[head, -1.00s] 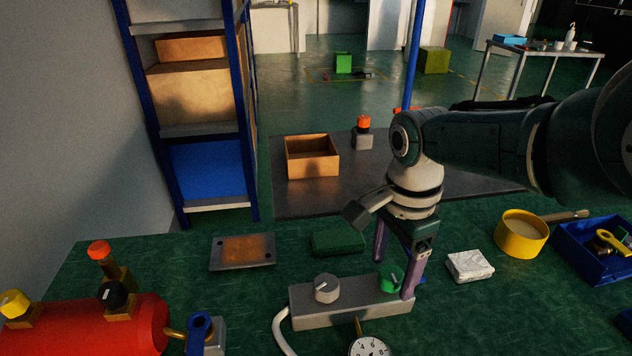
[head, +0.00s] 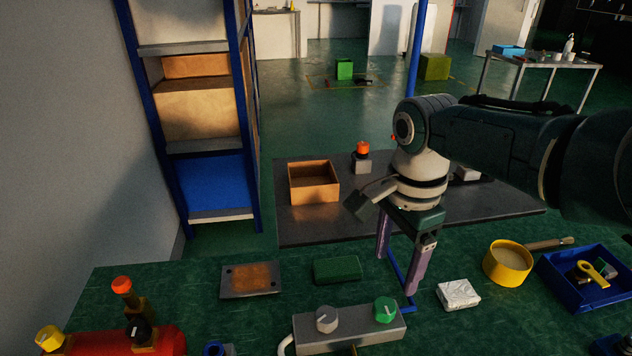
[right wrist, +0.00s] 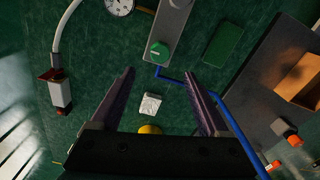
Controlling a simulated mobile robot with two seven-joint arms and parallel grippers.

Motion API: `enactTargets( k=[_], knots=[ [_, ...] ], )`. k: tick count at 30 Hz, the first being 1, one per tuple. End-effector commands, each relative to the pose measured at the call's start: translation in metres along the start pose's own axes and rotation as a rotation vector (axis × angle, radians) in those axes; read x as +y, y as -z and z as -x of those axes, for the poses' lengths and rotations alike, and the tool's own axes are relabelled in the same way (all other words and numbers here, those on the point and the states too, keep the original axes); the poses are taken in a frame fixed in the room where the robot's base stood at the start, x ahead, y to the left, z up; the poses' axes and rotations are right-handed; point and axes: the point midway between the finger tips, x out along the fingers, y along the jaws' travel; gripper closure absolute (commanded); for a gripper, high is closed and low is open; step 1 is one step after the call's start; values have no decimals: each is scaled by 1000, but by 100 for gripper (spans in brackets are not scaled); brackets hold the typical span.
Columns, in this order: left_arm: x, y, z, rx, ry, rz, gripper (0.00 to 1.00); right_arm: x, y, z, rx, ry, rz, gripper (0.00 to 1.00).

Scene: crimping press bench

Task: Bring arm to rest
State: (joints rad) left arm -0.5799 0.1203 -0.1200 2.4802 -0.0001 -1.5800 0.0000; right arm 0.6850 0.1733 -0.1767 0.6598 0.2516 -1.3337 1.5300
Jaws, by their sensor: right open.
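My right gripper (head: 400,276) hangs from the right arm over the green bench, fingers pointing down. Its two purple fingers are apart with nothing between them. In the right wrist view the open fingers (right wrist: 162,98) frame a small white block (right wrist: 151,104) lying on the bench below. In the head view the gripper is behind the grey control box (head: 350,328), near its green knob (head: 385,309). The green knob also shows in the right wrist view (right wrist: 159,51), apart from the fingers. My left gripper is not in view.
A yellow round tub (head: 508,264) and a blue tray (head: 585,280) stand at the right. A metal plate (head: 250,280) and a dark green block (head: 337,269) lie behind the box. A blue rod (right wrist: 180,78) lies near the fingers.

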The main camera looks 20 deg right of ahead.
Motion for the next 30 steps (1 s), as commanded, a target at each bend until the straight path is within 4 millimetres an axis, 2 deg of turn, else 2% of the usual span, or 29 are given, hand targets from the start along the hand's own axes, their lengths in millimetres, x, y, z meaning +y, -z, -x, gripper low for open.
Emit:
enactTargets(
  k=[7,11,16,20,24,30],
  knots=[
    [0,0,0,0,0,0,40,1,-1,-2,1,2,19,22],
    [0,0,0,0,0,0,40,12,-9,-9,7,20,162,22],
    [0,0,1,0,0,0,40,47,-28,-19,31,70,544,22],
    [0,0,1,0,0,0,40,83,-44,-13,60,117,854,22],
    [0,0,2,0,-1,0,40,124,-57,6,103,164,1155,22],
    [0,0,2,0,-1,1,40,170,-66,43,173,213,1463,22]
  ],
)
